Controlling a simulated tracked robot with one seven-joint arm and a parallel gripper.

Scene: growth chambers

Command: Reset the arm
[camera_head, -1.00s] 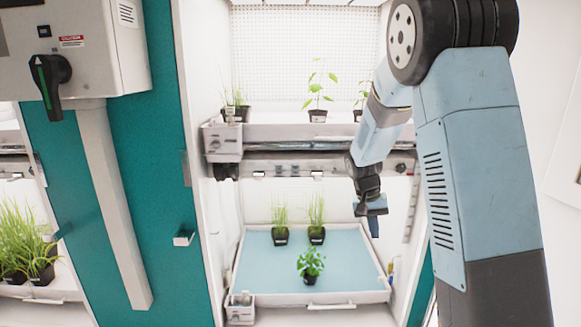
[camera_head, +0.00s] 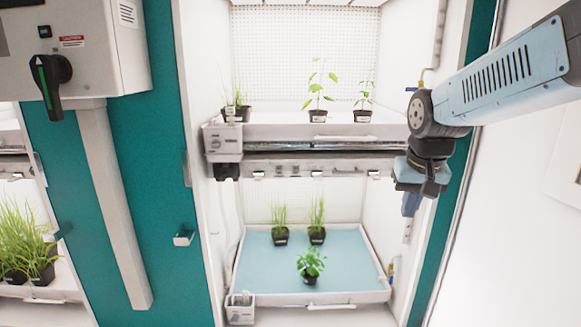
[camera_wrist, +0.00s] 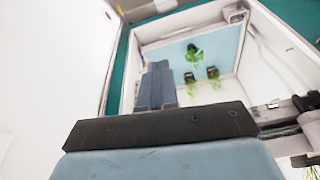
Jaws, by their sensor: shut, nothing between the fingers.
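My gripper (camera_head: 411,204) hangs at the right side of the open growth chamber in the head view, with its fingers pointing down. It is in front of the chamber's right edge, near the level of the lower shelf's lights. In the wrist view my gripper (camera_wrist: 158,68) shows its blue-grey fingers together, with nothing held. My arm reaches in from the right edge of the head view.
The lower blue tray (camera_head: 265,265) holds three potted plants, left of my gripper. The upper shelf (camera_head: 290,131) holds several small pots. A teal panel (camera_head: 140,200) and a grey box with a black switch (camera_head: 50,75) stand at left. White wall lies right.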

